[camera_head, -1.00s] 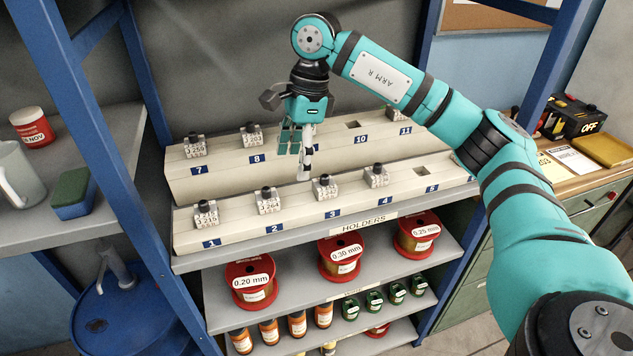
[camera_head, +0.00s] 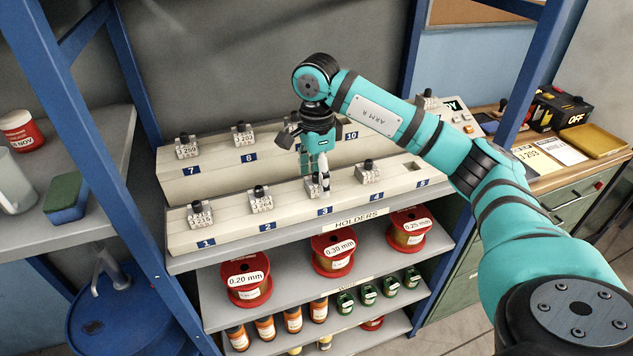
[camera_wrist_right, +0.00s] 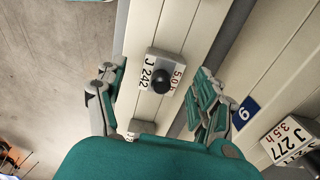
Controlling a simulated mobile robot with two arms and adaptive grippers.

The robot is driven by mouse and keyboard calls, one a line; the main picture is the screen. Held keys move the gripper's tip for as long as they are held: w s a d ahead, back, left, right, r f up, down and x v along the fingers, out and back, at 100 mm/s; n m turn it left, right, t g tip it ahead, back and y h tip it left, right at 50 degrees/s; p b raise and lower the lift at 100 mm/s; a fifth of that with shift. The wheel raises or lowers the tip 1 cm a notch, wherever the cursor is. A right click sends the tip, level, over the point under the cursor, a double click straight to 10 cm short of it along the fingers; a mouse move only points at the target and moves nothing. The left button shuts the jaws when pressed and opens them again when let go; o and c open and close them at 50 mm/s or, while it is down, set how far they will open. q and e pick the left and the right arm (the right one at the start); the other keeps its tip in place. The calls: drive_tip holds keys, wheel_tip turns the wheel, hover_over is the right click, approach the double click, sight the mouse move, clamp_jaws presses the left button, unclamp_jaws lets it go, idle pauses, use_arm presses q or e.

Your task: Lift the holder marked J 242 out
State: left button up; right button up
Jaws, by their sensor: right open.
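My left gripper is out of view.
Holder J 277 (camera_wrist_right: 288,140) stands at the lower right of the wrist view. In the head view, other holders stand at slot 1 (camera_head: 200,215), slot 2 (camera_head: 260,199), slot 4 (camera_head: 368,172), slot 7 (camera_head: 186,147) and slot 8 (camera_head: 243,134). Slot 5 is empty. Wire spools (camera_head: 333,253) sit below.

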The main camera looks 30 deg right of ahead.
drive_tip(key=shift+f, duration=0.8)
clamp_jaws()
